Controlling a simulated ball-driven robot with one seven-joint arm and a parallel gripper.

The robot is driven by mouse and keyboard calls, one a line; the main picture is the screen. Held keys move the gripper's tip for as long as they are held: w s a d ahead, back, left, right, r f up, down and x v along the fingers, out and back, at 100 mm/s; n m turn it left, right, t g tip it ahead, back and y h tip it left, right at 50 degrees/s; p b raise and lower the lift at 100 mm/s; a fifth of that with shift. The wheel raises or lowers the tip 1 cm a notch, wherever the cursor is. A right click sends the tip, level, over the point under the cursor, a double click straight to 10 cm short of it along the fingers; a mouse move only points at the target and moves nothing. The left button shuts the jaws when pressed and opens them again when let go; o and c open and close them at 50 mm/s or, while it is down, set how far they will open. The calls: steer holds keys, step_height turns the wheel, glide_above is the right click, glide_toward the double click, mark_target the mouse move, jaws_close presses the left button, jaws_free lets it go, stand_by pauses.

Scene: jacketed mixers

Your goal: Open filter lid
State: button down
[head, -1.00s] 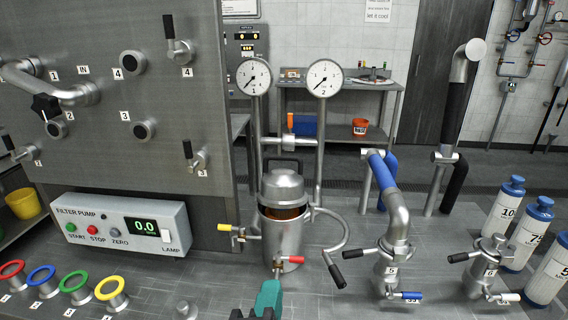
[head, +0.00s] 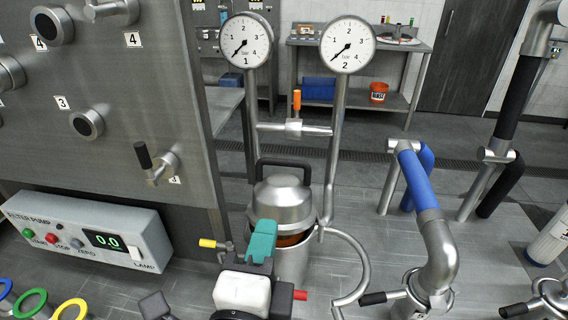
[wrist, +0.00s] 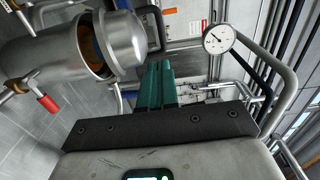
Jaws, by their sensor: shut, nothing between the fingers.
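The filter is an upright steel canister (head: 291,262) with a domed steel lid (head: 283,203) and a black loop handle (head: 284,163) on top. An orange-brown band shows in a gap between lid and canister, so the lid does not sit closed on the rim. In the wrist view the lid (wrist: 124,40) and canister (wrist: 50,55) lie at upper left with the same gap. My gripper (head: 263,228), with teal fingers, is in front of the canister, just below the lid in the picture. In the wrist view its fingers (wrist: 157,70) are together and empty, to the right of the lid.
Two gauges (head: 246,40) (head: 348,44) stand on pipes behind the filter, joined by a crossbar with an orange-handled valve (head: 296,101). A yellow-handled valve (head: 211,243) is left of the canister. A curved pipe (head: 361,262) and blue-sleeved pipe (head: 416,178) stand right.

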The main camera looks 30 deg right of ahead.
mark_target(281, 187)
steer(key=p+x, duration=0.2)
steer(key=x, duration=0.4)
steer(key=p+x, duration=0.3)
steer(key=x, duration=0.3)
steer(key=shift+w+d+r, duration=0.15)
steer(key=shift+d+r, duration=0.05)
steer(key=shift+w+d+f+p, duration=0.2)
steer(key=shift+w+d+p, duration=0.1)
steer(key=shift+w+p, duration=0.15)
steer(key=shift+w, duration=0.1)
